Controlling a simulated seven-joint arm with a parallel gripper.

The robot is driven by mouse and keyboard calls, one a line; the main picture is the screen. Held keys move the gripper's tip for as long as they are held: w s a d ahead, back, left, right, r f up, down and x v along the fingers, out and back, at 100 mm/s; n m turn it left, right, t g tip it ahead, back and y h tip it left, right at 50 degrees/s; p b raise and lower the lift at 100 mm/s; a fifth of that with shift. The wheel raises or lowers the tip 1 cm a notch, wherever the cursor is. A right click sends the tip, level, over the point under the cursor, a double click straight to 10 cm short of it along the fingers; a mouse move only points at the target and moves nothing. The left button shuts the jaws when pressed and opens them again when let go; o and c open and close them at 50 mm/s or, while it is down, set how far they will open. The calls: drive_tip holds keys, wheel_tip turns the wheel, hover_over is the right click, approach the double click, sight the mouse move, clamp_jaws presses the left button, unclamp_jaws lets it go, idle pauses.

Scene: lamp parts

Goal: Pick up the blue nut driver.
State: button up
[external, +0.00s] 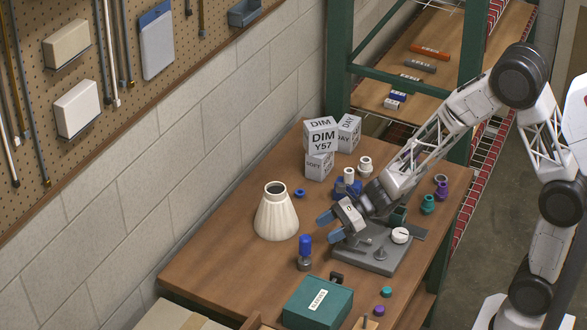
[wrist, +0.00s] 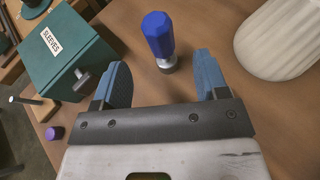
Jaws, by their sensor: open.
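The blue nut driver (external: 305,246) stands upright on the wooden bench, with a blue handle above a grey lower part. In the wrist view, its faceted blue handle (wrist: 158,34) shows just beyond the gap between my fingertips. My gripper (external: 328,228) is open and empty, tilted toward the driver, and a little behind and right of it in the external view. The two blue fingers also frame the lower middle of the wrist view (wrist: 164,75). The fingers do not appear to touch the driver.
A cream ribbed lampshade (external: 276,215) stands left of my gripper. A green SLEEVES box (external: 318,303) lies in front of the driver. A grey fixture plate (external: 375,256) sits under my wrist. White labelled cubes (external: 321,137) are stacked behind. Bare bench lies left of the driver.

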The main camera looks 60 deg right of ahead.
sight(306, 243)
drive_tip(key=shift+x, duration=1.25)
drive_tip(key=shift+x, duration=2.6)
drive_tip(key=c, duration=1.1)
